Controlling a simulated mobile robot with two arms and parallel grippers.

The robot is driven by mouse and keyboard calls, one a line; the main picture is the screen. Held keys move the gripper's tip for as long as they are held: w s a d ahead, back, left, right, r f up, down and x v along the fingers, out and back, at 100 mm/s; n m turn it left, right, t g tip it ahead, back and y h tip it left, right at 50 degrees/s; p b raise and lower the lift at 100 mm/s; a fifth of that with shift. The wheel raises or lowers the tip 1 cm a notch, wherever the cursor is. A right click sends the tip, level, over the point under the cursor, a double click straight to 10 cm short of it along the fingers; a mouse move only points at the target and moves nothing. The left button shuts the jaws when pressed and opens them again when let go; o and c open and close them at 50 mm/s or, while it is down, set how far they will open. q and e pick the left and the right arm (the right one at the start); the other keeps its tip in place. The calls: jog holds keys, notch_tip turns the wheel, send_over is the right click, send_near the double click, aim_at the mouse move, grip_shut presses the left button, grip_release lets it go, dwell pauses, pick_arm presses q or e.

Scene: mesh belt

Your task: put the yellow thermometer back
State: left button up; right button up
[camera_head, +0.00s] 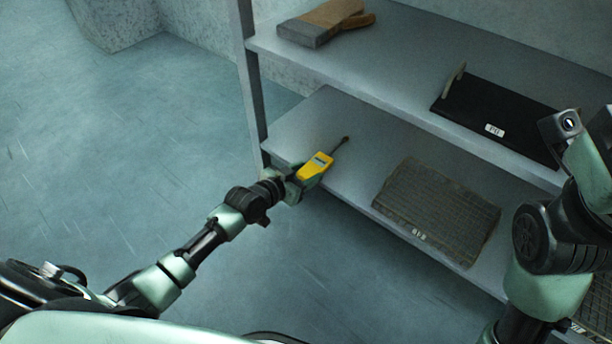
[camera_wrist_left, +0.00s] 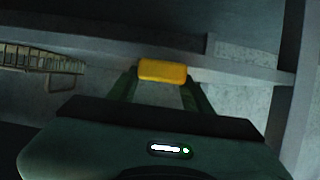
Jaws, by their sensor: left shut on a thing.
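The yellow thermometer (camera_head: 315,166) has a small display and a thin dark probe that points up and to the right over the lower shelf. My left gripper (camera_head: 303,176) is shut on it at the front left edge of the lower shelf (camera_head: 300,126). In the left wrist view the yellow body (camera_wrist_left: 162,71) sits between the two fingers (camera_wrist_left: 160,85). I cannot tell whether the thermometer touches the shelf. My right arm shows at the right of the head view, but its gripper is not clearly in view.
A folded mesh belt (camera_head: 436,211) with a label lies on the lower shelf, right of the thermometer. A shelf post (camera_head: 250,85) stands left of my gripper. The lower shelf's left part is clear.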

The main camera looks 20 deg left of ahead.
pick_arm(q)
jog(key=o, duration=1.5)
